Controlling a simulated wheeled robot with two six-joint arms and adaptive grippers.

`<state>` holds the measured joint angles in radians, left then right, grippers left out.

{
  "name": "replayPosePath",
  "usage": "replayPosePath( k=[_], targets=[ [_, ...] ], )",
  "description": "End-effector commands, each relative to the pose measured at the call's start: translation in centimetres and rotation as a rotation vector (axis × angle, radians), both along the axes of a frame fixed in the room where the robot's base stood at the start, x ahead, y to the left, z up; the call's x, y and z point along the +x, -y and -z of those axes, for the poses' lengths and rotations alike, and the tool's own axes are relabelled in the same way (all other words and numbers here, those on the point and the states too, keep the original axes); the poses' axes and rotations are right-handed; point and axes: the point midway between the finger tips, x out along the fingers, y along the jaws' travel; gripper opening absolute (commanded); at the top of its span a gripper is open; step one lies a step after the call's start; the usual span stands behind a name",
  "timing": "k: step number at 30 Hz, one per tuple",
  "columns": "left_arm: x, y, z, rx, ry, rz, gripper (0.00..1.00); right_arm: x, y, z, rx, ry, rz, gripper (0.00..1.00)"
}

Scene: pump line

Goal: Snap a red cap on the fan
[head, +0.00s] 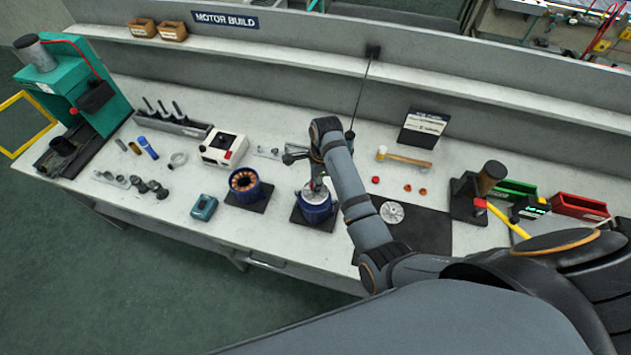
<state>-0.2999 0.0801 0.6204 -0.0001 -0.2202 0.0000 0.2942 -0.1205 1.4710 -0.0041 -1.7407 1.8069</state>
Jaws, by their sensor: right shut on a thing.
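A blue motor housing (316,210) stands on a dark square pad at the middle front of the bench. A pale grey round part, apparently the fan, shows on its top under my gripper; its details are too small to tell. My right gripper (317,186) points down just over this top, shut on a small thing. A trace of red shows there, apparently a red cap, mostly hidden by the fingers. I cannot tell whether it touches the fan. Another red cap (375,180) lies on the bench to the right. My left gripper is not in view.
Two orange-red small parts (414,189) and a mallet (404,157) lie to the right. A grey finned disc (391,212) lies on a black mat (428,232). A second blue motor housing (243,186) with copper windings stands left. A green press (75,85) stands far left.

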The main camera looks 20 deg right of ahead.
Motion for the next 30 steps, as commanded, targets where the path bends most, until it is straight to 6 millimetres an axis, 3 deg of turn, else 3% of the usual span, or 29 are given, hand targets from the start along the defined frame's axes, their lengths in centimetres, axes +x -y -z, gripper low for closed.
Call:
replayPosePath(
  k=[30],
  targets=[
    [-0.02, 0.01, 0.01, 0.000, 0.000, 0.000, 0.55, -0.02, 0.01, 0.55, 0.000, -0.001, 0.000, 0.19]
  ],
)
